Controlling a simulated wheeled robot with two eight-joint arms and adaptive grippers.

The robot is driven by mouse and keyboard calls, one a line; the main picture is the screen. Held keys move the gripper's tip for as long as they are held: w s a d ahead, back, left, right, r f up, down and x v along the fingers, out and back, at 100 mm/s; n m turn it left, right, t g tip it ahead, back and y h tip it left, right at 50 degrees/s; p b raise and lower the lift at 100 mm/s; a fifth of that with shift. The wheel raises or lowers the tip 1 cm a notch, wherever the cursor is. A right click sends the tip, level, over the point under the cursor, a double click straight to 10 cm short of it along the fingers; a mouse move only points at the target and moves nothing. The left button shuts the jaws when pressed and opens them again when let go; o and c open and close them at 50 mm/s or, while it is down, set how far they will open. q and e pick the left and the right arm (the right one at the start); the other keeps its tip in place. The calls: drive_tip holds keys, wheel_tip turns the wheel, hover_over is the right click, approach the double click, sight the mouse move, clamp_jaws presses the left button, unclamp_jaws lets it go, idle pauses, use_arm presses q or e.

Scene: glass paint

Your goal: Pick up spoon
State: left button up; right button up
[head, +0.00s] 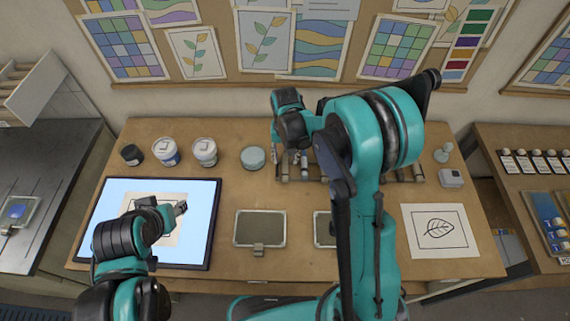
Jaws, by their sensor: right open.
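I cannot make out a spoon; my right arm hides part of the table's back. A low rack (415,172) with several slots stands there, partly covered by that arm. My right gripper (289,156) points down at the rack's left end, open, with nothing visible between its fingers. My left gripper (181,208) is over the lit panel (205,215) at the left of the table; its fingers are too small to read.
Several jars, including a white one (204,152), stand behind the panel. A round pale green container (253,158) is just left of my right gripper. A grey-green tray (260,229) lies front centre.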

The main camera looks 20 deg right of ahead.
wheel_tip(320, 180, down, 2)
drive_tip(key=shift+f, duration=0.1)
clamp_jaws()
drive_tip(key=shift+r, duration=0.45)
drive_tip(key=r, duration=0.2)
drive_tip(key=r+p, duration=0.1)
drive_tip(key=r, duration=0.1)
drive_tip(key=shift+s+d, duration=0.15)
drive_tip(key=shift+s, duration=0.1)
drive_tip(key=s+d+r+p, duration=0.2)
drive_tip(key=s+d+r, duration=0.3)
drive_tip(key=s, duration=0.4)
drive_tip(key=shift+s+d+r, duration=0.25)
drive_tip(key=shift+d+r, duration=0.15)
drive_tip(key=shift+r, duration=0.2)
